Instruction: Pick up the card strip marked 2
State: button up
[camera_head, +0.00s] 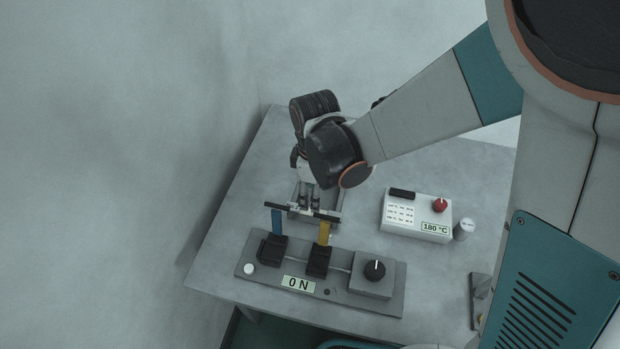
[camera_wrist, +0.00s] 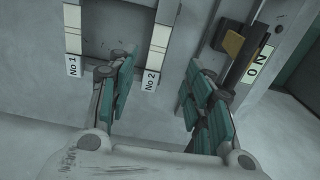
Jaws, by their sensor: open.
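The card strip marked 2 (camera_wrist: 156,46) is pale with a "No 2" label at its near end. In the wrist view it lies between the two teal-padded fingers of my gripper (camera_wrist: 160,68), nearer the left one. The fingers are apart, with nothing clamped between them; I cannot tell the height gap to the strip. A similar strip marked 1 (camera_wrist: 73,30) lies to the left, outside the fingers. In the head view my gripper (camera_head: 311,205) points down over the table, behind the clamp fixture, and the arm hides the strips.
A fixture (camera_head: 330,285) with a "0 N" display, blue and yellow uprights, black blocks and a knob stands at the table's front. A white "180 °C" box (camera_head: 417,215) with a red knob and a small cylinder (camera_head: 464,229) stand to the right. The table's left side is clear.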

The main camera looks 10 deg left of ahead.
jog(key=shift+w+f, duration=0.2)
jog(key=shift+f, duration=0.95)
jog(key=shift+f+b, duration=1.4)
jog(key=shift+f, duration=1.4)
jog(key=shift+r, duration=0.1)
jog(key=c, duration=1)
